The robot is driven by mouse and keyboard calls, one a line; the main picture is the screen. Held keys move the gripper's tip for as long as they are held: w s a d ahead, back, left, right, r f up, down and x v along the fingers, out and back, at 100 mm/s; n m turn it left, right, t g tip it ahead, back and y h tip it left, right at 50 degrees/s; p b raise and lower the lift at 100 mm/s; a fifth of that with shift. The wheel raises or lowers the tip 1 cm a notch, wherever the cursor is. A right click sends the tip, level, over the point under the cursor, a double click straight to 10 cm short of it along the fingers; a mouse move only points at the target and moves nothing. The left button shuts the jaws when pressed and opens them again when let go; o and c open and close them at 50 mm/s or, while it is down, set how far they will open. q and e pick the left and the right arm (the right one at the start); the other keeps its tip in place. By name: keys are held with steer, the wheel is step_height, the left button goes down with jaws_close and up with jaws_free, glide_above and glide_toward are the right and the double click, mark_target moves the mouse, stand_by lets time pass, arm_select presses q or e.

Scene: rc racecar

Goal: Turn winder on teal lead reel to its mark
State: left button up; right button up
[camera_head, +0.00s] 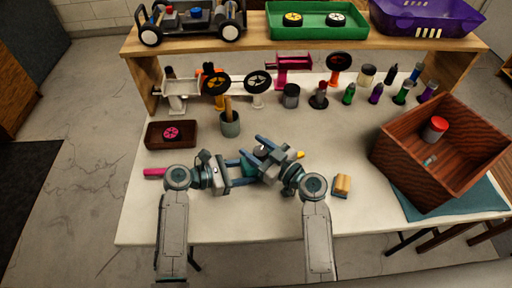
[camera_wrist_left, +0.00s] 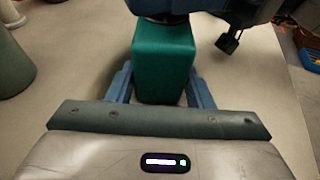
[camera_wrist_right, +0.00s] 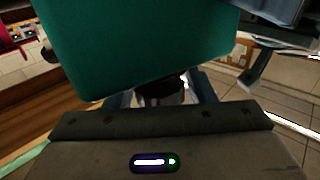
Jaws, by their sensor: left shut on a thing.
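The teal lead reel (camera_wrist_left: 163,62) is a teal block in the left wrist view, set between the fingers of my left gripper (camera_wrist_left: 160,92), which is shut on it. In the right wrist view the teal body (camera_wrist_right: 140,45) fills the top, very near. My right gripper (camera_wrist_right: 163,92) has its fingers apart, with a small dark part (camera_wrist_right: 168,88) showing between or just beyond them; contact cannot be told. In the head view my left gripper (camera_head: 243,166) and right gripper (camera_head: 258,148) meet above the table, largely covering the reel. The winder's mark is not visible.
A tan-topped block (camera_head: 342,185) lies to the right, and a brown box with a pink wheel (camera_head: 171,134) to the left. A grey cup (camera_head: 230,124) stands behind the grippers. A large wooden crate (camera_head: 440,150) fills the right side. The front table (camera_head: 250,222) is clear.

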steer(key=shift+o, duration=0.6)
steer(key=shift+s+d, duration=0.25)
steer(key=v, duration=1.1)
steer(key=shift+s, duration=0.15)
